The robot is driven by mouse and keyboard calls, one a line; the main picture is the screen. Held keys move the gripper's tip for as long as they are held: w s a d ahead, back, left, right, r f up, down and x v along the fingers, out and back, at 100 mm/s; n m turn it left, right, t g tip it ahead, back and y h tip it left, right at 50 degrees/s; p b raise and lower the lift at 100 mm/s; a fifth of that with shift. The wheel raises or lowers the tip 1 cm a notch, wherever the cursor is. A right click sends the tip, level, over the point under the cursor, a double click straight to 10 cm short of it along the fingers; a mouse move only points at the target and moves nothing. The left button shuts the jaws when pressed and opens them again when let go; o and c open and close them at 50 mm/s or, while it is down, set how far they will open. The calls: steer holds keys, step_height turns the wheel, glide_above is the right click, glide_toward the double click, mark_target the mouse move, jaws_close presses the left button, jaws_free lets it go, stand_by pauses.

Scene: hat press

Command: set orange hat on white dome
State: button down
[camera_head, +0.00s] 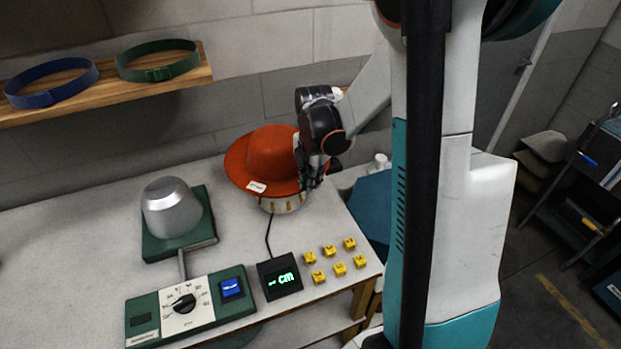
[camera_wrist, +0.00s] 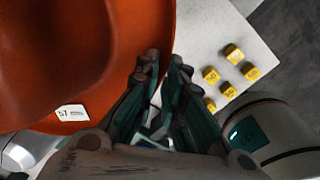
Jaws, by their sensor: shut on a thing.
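The orange hat (camera_head: 270,152) sits upright over a round pale stand (camera_head: 284,204) at the table's back right; its brim hides most of the stand. It fills the left of the wrist view (camera_wrist: 50,50), with a white "57" tag on the brim. My gripper (camera_head: 312,181) is at the hat's right side, shut on the brim edge; in the wrist view its fingers (camera_wrist: 164,72) are close together beside the brim. The only bare dome I see is pale silver-grey (camera_head: 172,207), on a green base to the left, with nothing on it.
A control box with a dial (camera_head: 185,303) and a small display reading "-- cm" (camera_head: 279,278) stand at the front. Several yellow blocks (camera_head: 339,269) lie right of the display. A wooden shelf (camera_head: 110,92) with blue and green bands is above. The table's left side is clear.

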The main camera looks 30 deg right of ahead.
steer(key=shift+f+b, duration=4.5)
steer(key=shift+f, duration=1.75)
steer(key=shift+f+b, duration=0.75)
steer(key=shift+f, duration=0.05)
steer(key=c, duration=1.6)
jaws_free()
step_height(320, 180, up, 12)
steer(key=shift+s, duration=0.25)
steer(key=shift+r, duration=0.1)
